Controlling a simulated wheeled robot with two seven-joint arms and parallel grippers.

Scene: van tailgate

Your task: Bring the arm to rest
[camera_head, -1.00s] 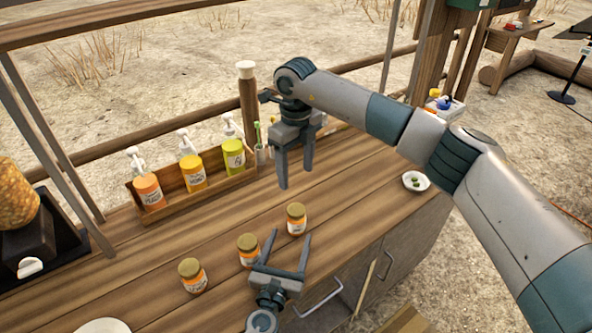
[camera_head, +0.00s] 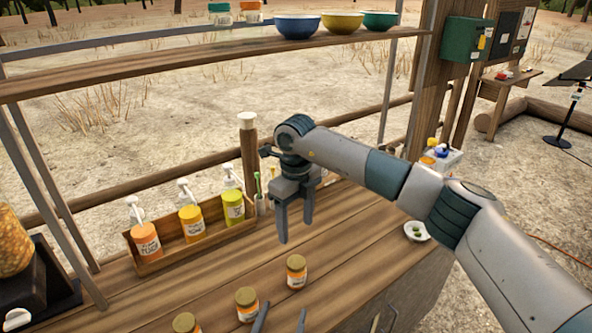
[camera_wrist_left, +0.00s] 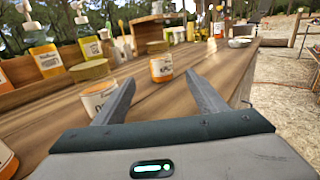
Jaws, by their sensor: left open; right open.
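My right gripper (camera_head: 296,230) is open and empty, with its fingers pointing down above the wooden counter (camera_head: 335,235). My left gripper (camera_head: 282,312) is open at the bottom edge of the head view, and only its fingertips show there. In the left wrist view, its two fingers (camera_wrist_left: 163,88) are spread with nothing gripped. One orange-labelled jar (camera_wrist_left: 161,68) stands beyond the gap between them, and another jar (camera_wrist_left: 98,97) is beside the left finger.
Jars (camera_head: 296,271) (camera_head: 246,304) (camera_head: 186,324) stand on the counter near my left gripper. A wooden rack (camera_head: 205,239) holds pump bottles behind them. A small white dish (camera_head: 417,231) sits at the right. Bowls (camera_head: 342,23) stand on the upper shelf (camera_head: 150,73).

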